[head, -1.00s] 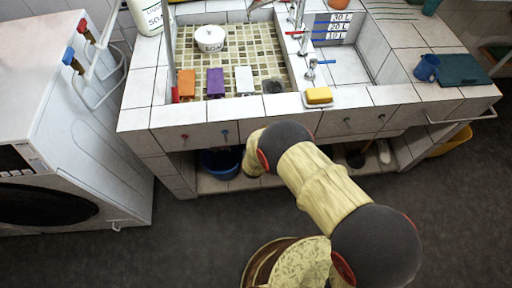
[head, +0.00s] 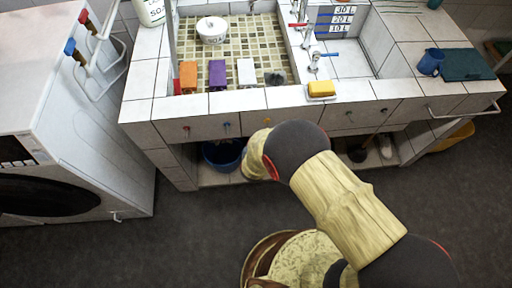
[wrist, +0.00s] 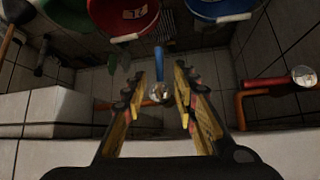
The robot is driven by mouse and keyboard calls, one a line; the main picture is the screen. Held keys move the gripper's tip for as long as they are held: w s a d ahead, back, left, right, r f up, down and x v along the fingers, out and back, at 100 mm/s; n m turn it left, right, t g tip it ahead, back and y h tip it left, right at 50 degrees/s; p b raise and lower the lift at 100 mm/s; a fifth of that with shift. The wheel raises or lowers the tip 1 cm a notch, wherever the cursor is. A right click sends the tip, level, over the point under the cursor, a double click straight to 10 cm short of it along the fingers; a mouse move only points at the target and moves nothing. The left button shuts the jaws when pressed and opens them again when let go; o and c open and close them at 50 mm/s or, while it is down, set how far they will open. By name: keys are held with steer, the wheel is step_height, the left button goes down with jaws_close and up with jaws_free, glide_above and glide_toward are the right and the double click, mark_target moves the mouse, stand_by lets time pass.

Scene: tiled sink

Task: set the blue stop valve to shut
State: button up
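In the wrist view, the blue stop valve shows a straight blue handle (wrist: 159,62) pointing up in the picture from a round metallic valve body (wrist: 158,92). My gripper (wrist: 160,76) is open, with its two fingers on either side of the valve body and handle. I see gaps on both sides, so the fingers do not appear to touch the handle. In the head view, the valve and my gripper are hidden under the sink counter, behind its front and my arm.
To the right in the wrist view, a red handle (wrist: 265,82) lies across a copper-coloured pipe (wrist: 239,112). A red tub (wrist: 122,18) and a blue tub (wrist: 219,9) are at the top. In the head view, a blue bucket (head: 223,154) stands under the tiled counter (head: 200,126).

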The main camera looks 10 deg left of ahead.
steer(key=shift+v, duration=2.1)
steer(key=shift+w, duration=0.1)
steer(key=s+d+r+n+h, duration=0.2)
steer(key=d+n+h, duration=0.1)
steer(key=d+n, duration=0.45)
steer(key=s+d+r+g+h, duration=0.3)
steer(key=d+r+g+h, duration=0.1)
steer(key=d+r, duration=0.85)
steer(key=s+d+r+m+y+p, duration=0.1)
steer(key=s+d+r+m+y, duration=0.1)
steer(key=r, duration=0.9)
steer(key=s+d+r+m+y+p, duration=0.1)
steer(key=s+d+r+m+y, duration=0.1)
steer(key=s+r, duration=0.5)
steer(key=s+d+r+m+y+p, duration=0.1)
steer(key=s+d+r+m, duration=0.3)
steer(key=r, duration=1.2)
steer(key=shift+s+d+m+t+y+p, duration=0.35)
steer(key=shift+d+y, duration=0.15)
steer(key=shift+d, duration=0.3)
